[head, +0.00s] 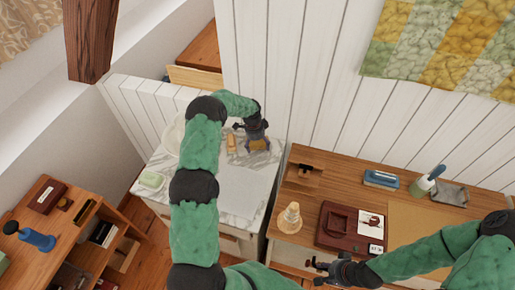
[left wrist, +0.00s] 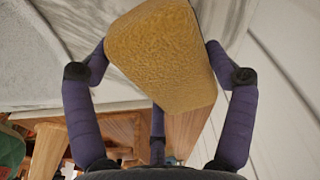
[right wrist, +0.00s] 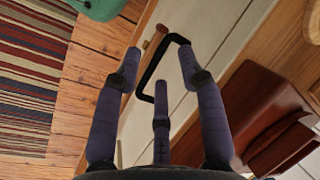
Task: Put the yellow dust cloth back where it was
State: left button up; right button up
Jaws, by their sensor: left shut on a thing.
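The yellow dust cloth (head: 259,145) is a folded, textured yellow block in my left gripper (head: 253,134). The gripper is above the back right of a marble-topped stand (head: 219,165) near the white plank wall. In the left wrist view the cloth (left wrist: 165,60) fills the space between the fingers, which press on its two sides. In the head view the gripper hides part of the cloth, and I cannot tell whether the cloth touches the marble. My right gripper (head: 326,267) is open and empty by the wooden desk's front edge. Its fingers are apart in the right wrist view (right wrist: 158,62).
A small orange object (head: 232,143) stands on the marble beside my left gripper. A green soap in a dish (head: 152,180) lies at the front left. The desk (head: 300,191) holds a cone-shaped object (head: 289,218) and a dark red case (head: 338,228). A black handle (right wrist: 150,75) is near my right fingers.

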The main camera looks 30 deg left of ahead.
aim_at(254, 143)
pick_arm(q)
notch_tip(254, 143, down, 2)
jog(key=shift+f, duration=0.25)
jog(key=shift+s, duration=0.1)
jog(key=shift+f, duration=0.1)
jog(key=o, duration=1)
jog(key=shift+c, duration=0.2)
jog(key=shift+r, duration=0.5)
jog(key=r, duration=0.7)
jog(key=s+a+r, duration=0.1)
jog(key=r, duration=0.3)
jog(key=shift+r+p, duration=0.1)
jog(key=shift+p, duration=0.2)
